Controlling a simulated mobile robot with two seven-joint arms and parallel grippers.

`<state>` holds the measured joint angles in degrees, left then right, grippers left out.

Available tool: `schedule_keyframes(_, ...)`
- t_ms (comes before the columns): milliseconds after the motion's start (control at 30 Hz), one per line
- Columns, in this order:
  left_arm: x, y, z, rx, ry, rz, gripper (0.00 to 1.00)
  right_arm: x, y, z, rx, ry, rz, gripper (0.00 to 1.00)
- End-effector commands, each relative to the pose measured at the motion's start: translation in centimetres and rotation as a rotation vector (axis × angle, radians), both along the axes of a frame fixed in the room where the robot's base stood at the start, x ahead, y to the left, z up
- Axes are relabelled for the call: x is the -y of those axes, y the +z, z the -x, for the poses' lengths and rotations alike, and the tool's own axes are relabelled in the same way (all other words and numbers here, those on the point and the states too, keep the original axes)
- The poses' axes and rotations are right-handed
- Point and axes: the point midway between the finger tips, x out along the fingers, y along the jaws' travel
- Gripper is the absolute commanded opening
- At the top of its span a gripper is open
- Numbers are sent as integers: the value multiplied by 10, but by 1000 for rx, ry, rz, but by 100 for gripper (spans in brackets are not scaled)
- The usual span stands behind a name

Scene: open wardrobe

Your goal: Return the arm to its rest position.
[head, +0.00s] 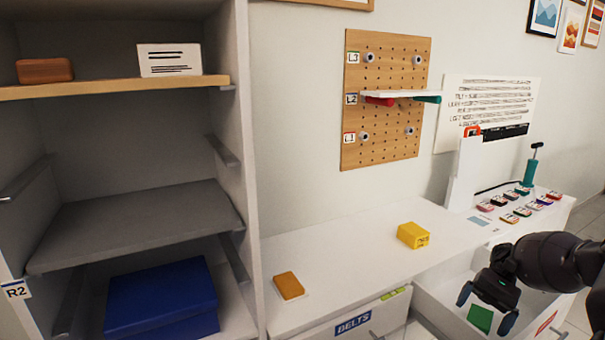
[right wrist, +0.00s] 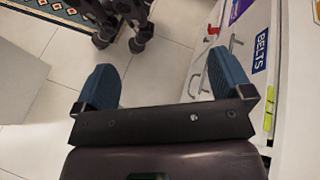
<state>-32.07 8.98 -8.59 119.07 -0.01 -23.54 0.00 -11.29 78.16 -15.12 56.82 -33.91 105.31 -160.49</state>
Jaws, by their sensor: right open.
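My right gripper (head: 488,308) is at the lower right of the head view, in front of and above an open white drawer (head: 440,306). Its two blue fingertips are spread apart with nothing between them. In the right wrist view my right gripper (right wrist: 160,90) is also open and empty, with tiled floor beyond the fingers. My left gripper is in neither view.
A green block (head: 480,318) lies in the open drawer. A yellow box (head: 413,235) and an orange block (head: 289,286) are on the white top. The wardrobe (head: 247,150) stands at left, holding a blue box (head: 165,300). A pegboard (head: 385,135) hangs behind.

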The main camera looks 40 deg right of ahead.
Motion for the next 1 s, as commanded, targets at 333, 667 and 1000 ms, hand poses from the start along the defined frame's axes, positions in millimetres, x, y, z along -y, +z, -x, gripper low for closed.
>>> schedule_keyframes(333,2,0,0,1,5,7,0,9,-19,-23,-310,-312,108,98)
schedule_keyframes(667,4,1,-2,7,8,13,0,-2,-49,-88,-637,-865,76,98)
schedule_keyframes(1000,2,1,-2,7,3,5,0,-61,-101,-138,-1068,-1418,-370,98)
